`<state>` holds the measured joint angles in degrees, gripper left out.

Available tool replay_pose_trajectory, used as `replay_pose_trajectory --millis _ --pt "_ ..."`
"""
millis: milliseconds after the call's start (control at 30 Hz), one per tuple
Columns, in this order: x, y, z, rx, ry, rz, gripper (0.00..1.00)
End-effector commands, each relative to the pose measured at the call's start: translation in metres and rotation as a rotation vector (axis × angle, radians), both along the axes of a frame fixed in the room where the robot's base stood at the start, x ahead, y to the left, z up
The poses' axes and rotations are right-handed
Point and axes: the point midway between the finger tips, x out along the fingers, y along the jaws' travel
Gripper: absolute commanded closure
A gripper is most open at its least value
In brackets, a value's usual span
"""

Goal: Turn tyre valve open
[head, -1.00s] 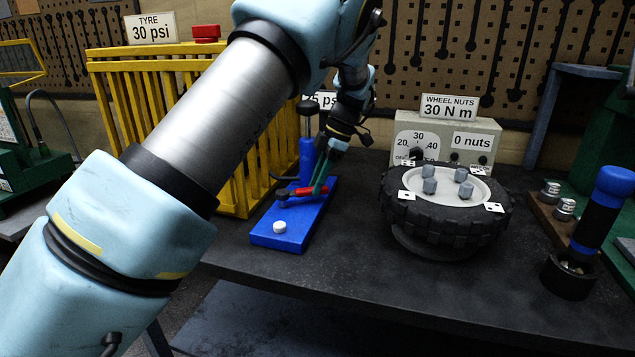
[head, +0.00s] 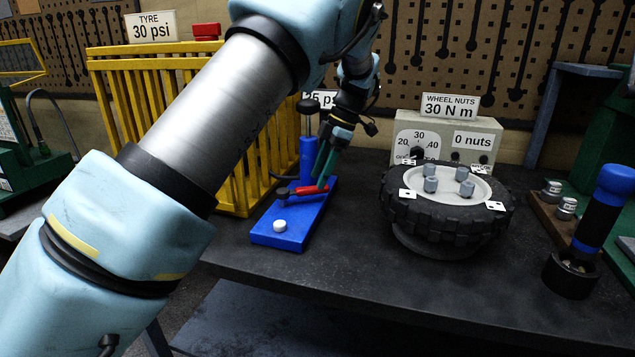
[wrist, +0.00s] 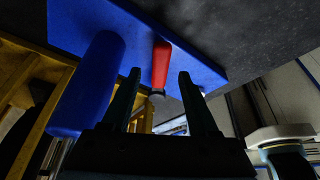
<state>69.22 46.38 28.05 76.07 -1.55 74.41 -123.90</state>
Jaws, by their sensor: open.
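The red valve lever (head: 311,189) lies across the blue pump base (head: 264,236), next to a small dark fitting (head: 283,191). My gripper (head: 322,178) is at the lever's right part, with its green-looking fingers pointing down. In the wrist view the fingers are spread, one on each side of the red lever (wrist: 161,62), and my gripper (wrist: 160,76) is open. Gaps show between the lever and both fingers. A small grey piece (wrist: 157,95) shows at the lever's near end. The blue pump cylinder (wrist: 92,85) stands to the left there.
A white button (head: 279,226) sits on the front of the blue base. A yellow cage (head: 120,100) stands behind on the left. A tyre with several nuts (head: 430,220) lies to the right, before a gauge box (head: 485,126). The bench front between base and tyre is clear.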

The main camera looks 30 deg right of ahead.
Motion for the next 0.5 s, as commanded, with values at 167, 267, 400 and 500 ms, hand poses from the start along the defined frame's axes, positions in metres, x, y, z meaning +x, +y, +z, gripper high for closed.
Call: replay_pose_trajectory --millis 167,267,400,500 --pt "-0.002 -0.015 0.032 -0.004 -0.003 -0.002 0.4" --pt "-0.004 -0.021 0.05 -0.003 -0.003 -0.002 0.4" --pt "-0.006 -0.028 0.068 -0.001 -0.002 -0.001 0.4" --pt "-0.006 -0.031 0.075 -0.001 -0.001 0.0 0.4"
